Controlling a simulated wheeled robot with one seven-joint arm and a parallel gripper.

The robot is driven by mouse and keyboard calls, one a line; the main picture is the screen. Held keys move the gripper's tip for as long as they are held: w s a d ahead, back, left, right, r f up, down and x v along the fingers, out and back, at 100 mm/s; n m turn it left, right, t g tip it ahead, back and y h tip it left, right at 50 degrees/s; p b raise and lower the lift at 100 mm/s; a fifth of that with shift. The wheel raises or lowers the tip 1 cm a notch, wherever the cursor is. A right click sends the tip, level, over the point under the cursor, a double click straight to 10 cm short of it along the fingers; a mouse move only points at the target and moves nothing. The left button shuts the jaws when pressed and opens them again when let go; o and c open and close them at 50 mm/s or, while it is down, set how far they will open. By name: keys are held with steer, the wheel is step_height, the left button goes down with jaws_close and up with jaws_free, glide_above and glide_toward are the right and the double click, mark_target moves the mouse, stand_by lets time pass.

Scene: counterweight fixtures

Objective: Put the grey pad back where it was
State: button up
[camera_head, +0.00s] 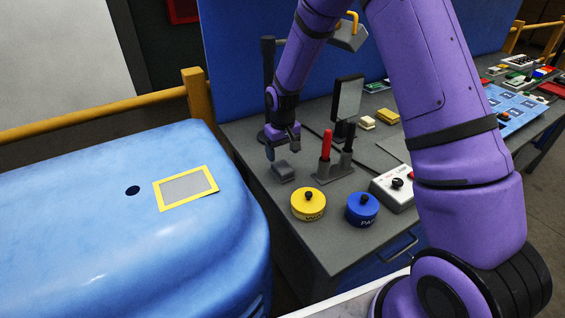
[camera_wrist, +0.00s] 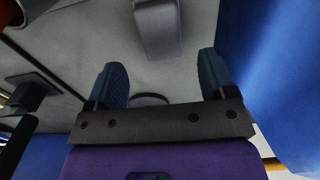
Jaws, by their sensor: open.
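A small grey block (camera_head: 284,171), which may be the grey pad, rests on the dark grey tabletop (camera_head: 262,203) near its left edge. My gripper (camera_head: 283,147) is open just above and behind it, with nothing between its fingers. In the wrist view my gripper (camera_wrist: 162,76) shows two blue fingertips spread apart. On the blue rounded casing (camera_head: 90,225) at left, a yellow frame (camera_head: 158,197) surrounds a flat grey area (camera_head: 187,187).
A red-handled tool (camera_head: 326,145) and a mirror-like panel (camera_head: 348,98) stand close right of the block. A yellow round weight (camera_head: 308,204) and a blue one (camera_head: 362,209) sit in front. A dark post (camera_head: 268,80) rises behind. A yellow rail (camera_head: 90,122) runs behind the casing.

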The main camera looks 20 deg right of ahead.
steer(key=shift+r, duration=2.8)
step_height(320, 180, up, 12)
steer(key=t, duration=0.1)
glide_above(283, 166)
steer(key=s+d, duration=0.2)
steer(key=s, duration=0.3)
steer(key=s+d+r+m+t, duration=0.1)
steer(key=s+d+r+t, duration=0.1)
steer(key=s+r, duration=0.65)
steer(key=s+d+r+t, duration=0.1)
steer(key=s+r, duration=0.2)
steer(key=s, duration=0.7)
steer(key=s+d+r+m+t, duration=0.1)
steer(key=s+r, duration=0.3)
steer(key=s, duration=0.7)
steer(key=shift+s+d, duration=0.3)
steer(key=shift+d, duration=0.05)
